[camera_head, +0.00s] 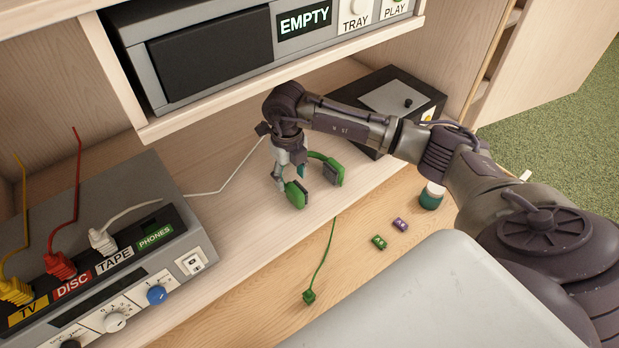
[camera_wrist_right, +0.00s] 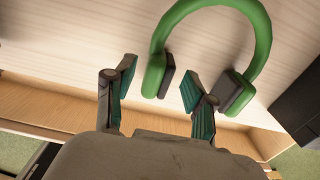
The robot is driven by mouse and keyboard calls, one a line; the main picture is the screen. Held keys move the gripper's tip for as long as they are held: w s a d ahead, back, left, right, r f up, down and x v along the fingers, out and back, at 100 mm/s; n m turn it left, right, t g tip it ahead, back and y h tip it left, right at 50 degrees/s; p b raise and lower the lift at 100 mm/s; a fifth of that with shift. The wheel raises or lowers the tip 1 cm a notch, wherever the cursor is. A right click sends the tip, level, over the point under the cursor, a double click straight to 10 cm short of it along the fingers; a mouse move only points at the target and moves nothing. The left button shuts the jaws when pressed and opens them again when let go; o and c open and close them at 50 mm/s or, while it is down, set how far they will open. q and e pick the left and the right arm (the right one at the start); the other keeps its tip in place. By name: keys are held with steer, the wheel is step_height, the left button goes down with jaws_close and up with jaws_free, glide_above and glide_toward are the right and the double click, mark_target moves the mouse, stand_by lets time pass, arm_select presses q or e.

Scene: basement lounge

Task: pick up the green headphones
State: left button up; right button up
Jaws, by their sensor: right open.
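The green headphones (camera_head: 331,166) lie on the wooden shelf, with a green band and dark-padded ear cups. My right gripper (camera_head: 289,176) is over them, pointing down, close to the nearer ear cup. In the right wrist view the headphones (camera_wrist_right: 262,38) arch at the top. My right gripper (camera_wrist_right: 158,86) is open there; one ear cup shows between its fingers, and the other is partly behind the right finger. I cannot tell whether the fingers touch the headphones. My left gripper is not in view.
A grey selector box (camera_head: 120,215) with coloured plugs stands at left. A black box (camera_head: 412,92) sits behind the headphones. A green cable (camera_head: 324,256) with a plug, small green (camera_head: 379,242) and purple (camera_head: 400,224) pieces lie in front. An upper shelf edge (camera_head: 215,102) overhangs behind.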

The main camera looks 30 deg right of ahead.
mark_target(290, 184)
steer(key=f, duration=0.2)
steer(key=f+b, duration=0.1)
steer(key=f, duration=0.2)
steer(key=shift+a+f, duration=0.2)
steer(key=shift+f, duration=0.1)
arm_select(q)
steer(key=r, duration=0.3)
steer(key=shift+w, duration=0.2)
arm_select(e)
steer(key=shift+c, duration=0.4)
steer(key=shift+r, duration=0.1)
jaws_close()
